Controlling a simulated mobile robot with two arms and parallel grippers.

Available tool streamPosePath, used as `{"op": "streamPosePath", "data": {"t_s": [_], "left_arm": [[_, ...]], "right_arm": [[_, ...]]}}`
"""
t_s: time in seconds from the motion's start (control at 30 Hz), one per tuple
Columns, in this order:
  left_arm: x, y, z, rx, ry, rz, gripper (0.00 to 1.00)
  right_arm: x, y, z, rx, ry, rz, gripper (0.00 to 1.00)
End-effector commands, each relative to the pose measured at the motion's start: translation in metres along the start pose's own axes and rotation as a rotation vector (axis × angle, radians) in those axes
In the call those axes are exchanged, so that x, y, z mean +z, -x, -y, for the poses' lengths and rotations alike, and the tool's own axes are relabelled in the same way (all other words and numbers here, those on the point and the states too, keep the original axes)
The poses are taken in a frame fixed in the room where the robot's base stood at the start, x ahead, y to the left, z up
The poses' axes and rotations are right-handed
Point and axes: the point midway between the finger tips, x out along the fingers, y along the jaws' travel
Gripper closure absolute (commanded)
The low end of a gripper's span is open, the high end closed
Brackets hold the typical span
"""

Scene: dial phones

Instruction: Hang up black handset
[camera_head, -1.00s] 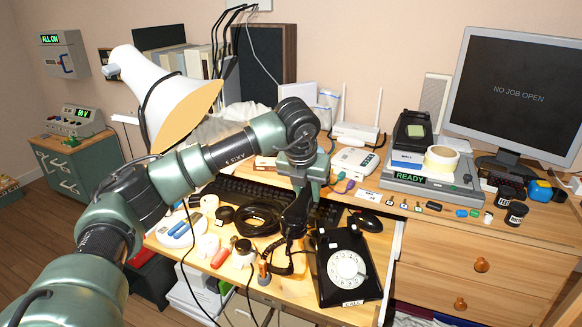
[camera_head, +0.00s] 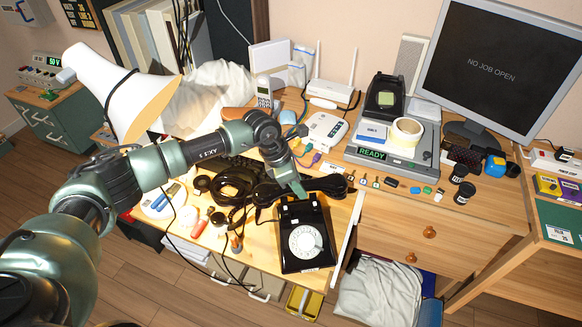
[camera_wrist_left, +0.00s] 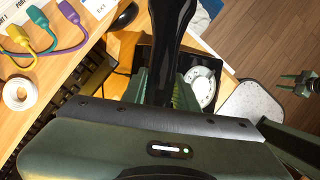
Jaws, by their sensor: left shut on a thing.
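The black rotary phone (camera_head: 303,262) with a white dial sits at the front of the desk. Its dial also shows in the wrist view (camera_wrist_left: 203,88). My left gripper (camera_head: 297,190) is above the back of the phone, shut on the black handset (camera_head: 328,184). The handset lies crosswise just behind and above the phone's top; whether it touches the cradle I cannot tell. In the left wrist view the handset (camera_wrist_left: 174,45) runs up from between the green fingers, partly hiding the phone. A small dark green shape at that view's right edge looks like my right gripper (camera_wrist_left: 300,82).
A coiled black cable (camera_head: 232,186) and a keyboard lie left of the phone. A grey READY device (camera_head: 400,158) and small coloured parts are at the back right. A white lamp (camera_head: 115,90) stands at the left.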

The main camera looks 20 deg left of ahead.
Motion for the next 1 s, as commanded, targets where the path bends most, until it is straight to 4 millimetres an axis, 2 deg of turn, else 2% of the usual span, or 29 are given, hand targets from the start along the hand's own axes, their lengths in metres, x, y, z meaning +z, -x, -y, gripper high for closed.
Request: {"op": "streamPosePath", "data": {"t_s": [0.27,0.73,1.0], "left_arm": [[-0.002,-0.008,0.003,-0.008,-0.021,0.001,1.0],[-0.017,-0.044,0.002,-0.006,-0.018,0.0,1.0],[-0.019,-0.05,0.002,-0.006,-0.019,0.001,1.0]], "right_arm": [[0.006,-0.004,0.0,-0.001,0.001,0.003,0.61],[0.009,-0.028,0.001,0.0,0.001,0.004,0.61],[0.009,-0.031,0.001,0.0,0.001,0.004,0.61]]}}
